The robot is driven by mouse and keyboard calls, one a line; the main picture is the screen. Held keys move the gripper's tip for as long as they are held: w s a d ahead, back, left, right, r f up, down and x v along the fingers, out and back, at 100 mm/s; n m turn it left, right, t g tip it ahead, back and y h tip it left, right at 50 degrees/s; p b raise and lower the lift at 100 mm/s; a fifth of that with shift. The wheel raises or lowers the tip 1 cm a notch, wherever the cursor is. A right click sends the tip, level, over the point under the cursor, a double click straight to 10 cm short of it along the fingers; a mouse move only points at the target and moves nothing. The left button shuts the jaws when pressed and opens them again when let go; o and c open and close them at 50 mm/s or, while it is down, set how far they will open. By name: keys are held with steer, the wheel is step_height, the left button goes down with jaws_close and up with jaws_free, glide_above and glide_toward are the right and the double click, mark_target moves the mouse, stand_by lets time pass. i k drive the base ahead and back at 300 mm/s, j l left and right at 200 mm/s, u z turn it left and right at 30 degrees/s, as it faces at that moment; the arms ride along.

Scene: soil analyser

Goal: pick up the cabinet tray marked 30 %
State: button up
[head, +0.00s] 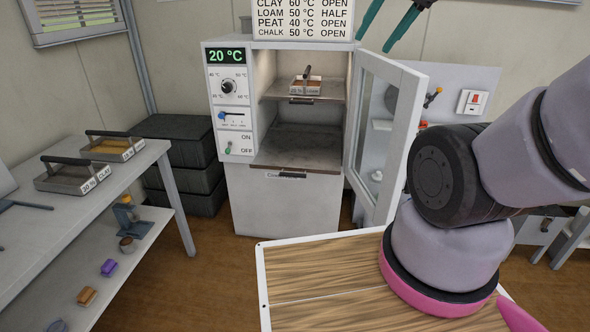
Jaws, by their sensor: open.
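A small tray (304,87) with a raised handle sits on the upper shelf of the open cabinet; its front marks are too small to read. On the left bench, a grey tray (62,187) with a dark handle carries labels that seem to read 30 % and CLAY. Behind it is a second handled tray (105,155) with yellowish contents; I cannot read its labels surely.
The cabinet (228,128) shows 20 °C, and its door (378,135) stands open to the right. Its lower shelf (297,148) is empty. The left bench (60,228) has several small items on its lower shelf. Black boxes (178,155) stand between bench and cabinet.

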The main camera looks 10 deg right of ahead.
mark_target(75, 176)
steer(key=k+u, duration=0.15)
steer(key=u, duration=1.25)
steer(key=i+l, duration=0.2)
steer(key=i, duration=0.25)
steer(key=i+l, duration=0.15)
steer(key=i, duration=0.3)
steer(key=i+l+z, duration=0.1)
steer(key=i, duration=0.4)
steer(key=i+l, duration=0.2)
steer(key=i, duration=0.25)
